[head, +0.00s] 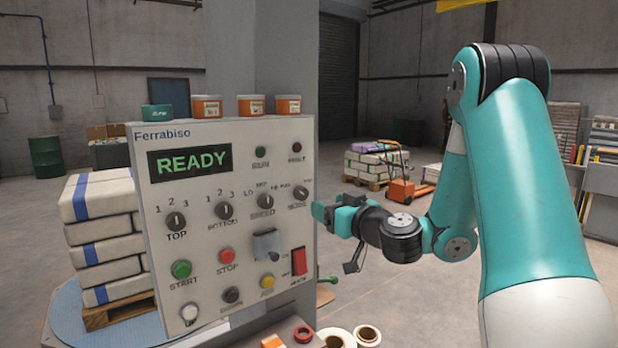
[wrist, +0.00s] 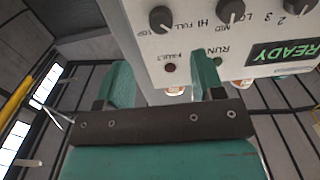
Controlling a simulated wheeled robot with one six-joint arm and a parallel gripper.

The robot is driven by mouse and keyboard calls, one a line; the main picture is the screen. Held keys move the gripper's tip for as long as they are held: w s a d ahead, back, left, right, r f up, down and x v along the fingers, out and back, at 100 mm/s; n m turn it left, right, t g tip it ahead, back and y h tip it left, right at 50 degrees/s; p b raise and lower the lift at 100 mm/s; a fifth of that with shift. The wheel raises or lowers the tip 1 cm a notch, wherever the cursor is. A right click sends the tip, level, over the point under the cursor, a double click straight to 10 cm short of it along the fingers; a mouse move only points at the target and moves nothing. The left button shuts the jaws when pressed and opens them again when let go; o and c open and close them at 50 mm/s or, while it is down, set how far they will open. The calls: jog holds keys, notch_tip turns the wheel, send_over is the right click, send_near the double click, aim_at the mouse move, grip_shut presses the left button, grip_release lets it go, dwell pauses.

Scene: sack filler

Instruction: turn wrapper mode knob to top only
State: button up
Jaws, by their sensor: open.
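The control panel (head: 225,290) faces me and reads READY. The wrapper mode knob (head: 300,193) is the small black knob at the panel's upper right edge. In the wrist view this knob (wrist: 162,19) sits at the top, next to small FULL and TOP lettering. I cannot tell which mark its pointer is at. My gripper (head: 325,212) is just right of the panel edge in the head view, close to the knob. In the wrist view my gripper (wrist: 163,82) has its two teal fingers apart with nothing between them, and the knob is beyond them, untouched.
Other knobs are close by: speed (head: 265,202), bottom (head: 224,210) and top (head: 176,221). A red rocker switch (head: 299,261) and a grey lever (head: 267,245) are below. Orange tubs (head: 206,106) stand on the panel's top.

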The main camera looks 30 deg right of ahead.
aim_at(304, 195)
jog(key=w+p, duration=0.1)
jog(key=w, duration=0.1)
jog(key=w+p, duration=0.2)
jog(key=w, duration=0.1)
jog(key=w+p, duration=0.2)
jog(key=shift+w+a+r, duration=0.2)
jog(key=shift+w+r, duration=0.05)
jog(key=shift+w, duration=0.15)
jog(key=shift+w+f+p, duration=0.25)
jog(key=shift+w+p, duration=0.35)
jog(key=shift+w, duration=0.1)
